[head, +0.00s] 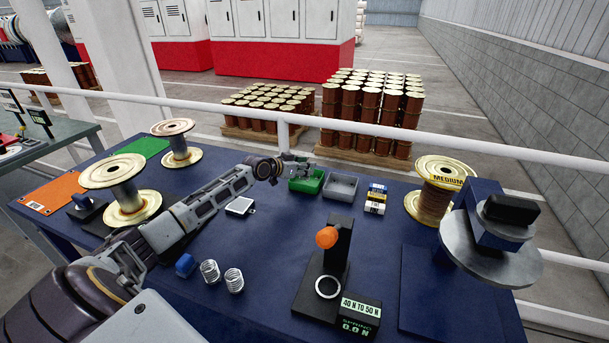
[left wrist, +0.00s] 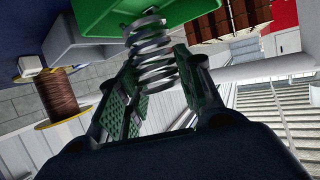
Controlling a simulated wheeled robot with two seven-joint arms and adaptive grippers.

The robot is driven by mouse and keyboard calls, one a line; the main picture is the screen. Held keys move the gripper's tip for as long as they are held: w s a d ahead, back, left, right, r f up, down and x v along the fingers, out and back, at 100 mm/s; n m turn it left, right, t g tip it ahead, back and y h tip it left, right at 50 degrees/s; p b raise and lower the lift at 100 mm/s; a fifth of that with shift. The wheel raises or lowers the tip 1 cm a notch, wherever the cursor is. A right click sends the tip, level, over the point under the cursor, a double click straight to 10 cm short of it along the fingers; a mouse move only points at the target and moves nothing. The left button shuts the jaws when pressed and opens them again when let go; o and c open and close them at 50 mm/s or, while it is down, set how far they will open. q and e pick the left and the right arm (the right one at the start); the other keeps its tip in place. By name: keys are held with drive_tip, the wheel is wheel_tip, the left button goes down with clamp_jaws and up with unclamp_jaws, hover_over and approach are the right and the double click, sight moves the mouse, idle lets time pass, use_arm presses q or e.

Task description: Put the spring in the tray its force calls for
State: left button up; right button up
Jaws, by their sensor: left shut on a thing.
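My left gripper (head: 297,160) is at the far side of the table, just above the green tray (head: 306,183). In the left wrist view it is shut on a metal coil spring (left wrist: 153,62), which stands between the two fingers. The spring's far end overlaps the green tray (left wrist: 95,14) in that view; I cannot tell whether they touch. A grey tray (head: 341,187) sits right of the green one. A force tester with an orange knob (head: 327,237) stands nearer, its display (head: 357,318) reading "40 N to 50 N" and "SPRING 0.0 N". My right gripper is not in view.
Small labelled boxes (head: 376,198) stand right of the trays.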

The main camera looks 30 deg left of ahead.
use_arm(q)
drive_tip(key=shift+f, duration=1.85)
drive_tip(key=shift+f, duration=0.1)
drive_tip(key=o, duration=1.1)
